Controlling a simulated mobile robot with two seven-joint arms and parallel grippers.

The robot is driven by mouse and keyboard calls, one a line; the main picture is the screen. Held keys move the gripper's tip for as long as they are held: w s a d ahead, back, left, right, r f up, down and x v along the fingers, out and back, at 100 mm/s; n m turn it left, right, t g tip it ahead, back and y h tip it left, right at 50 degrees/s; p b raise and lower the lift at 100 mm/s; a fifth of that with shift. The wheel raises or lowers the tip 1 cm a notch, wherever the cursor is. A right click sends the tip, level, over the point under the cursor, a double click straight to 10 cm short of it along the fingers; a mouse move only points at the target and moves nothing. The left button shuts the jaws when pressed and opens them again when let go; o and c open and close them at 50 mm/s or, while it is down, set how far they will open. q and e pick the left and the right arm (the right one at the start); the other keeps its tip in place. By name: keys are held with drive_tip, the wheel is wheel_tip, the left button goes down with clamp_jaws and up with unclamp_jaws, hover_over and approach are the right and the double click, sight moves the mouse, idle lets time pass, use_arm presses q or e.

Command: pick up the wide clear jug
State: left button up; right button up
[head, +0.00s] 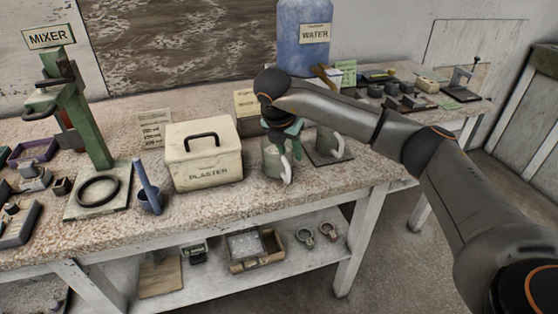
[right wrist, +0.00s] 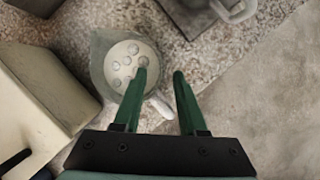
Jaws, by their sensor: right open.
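A clear jug (head: 273,160) with a pale handle stands on the table just right of the plaster box. My right gripper (head: 288,131) is above it, pointing down, and partly hides its top. In the right wrist view the jug (right wrist: 102,60) is seen from above, with several grey round spots inside. There my right gripper (right wrist: 160,73) is open: one finger overlaps the jug's opening and the other is to the right, outside the rim. The handle (right wrist: 161,106) shows between the fingers. Contact cannot be told. My left gripper is not in view.
The plaster box (head: 205,165) stands close on the jug's left. A second jug (head: 328,142) stands on a dark board to the right. A blue water container (head: 302,55) is behind. The green mixer stand (head: 88,120) is at left. The table's front edge is near.

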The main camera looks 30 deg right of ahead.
drive_tip(key=shift+x, duration=0.9)
drive_tip(key=shift+c, duration=0.3)
clamp_jaws()
drive_tip(key=shift+r, duration=0.1)
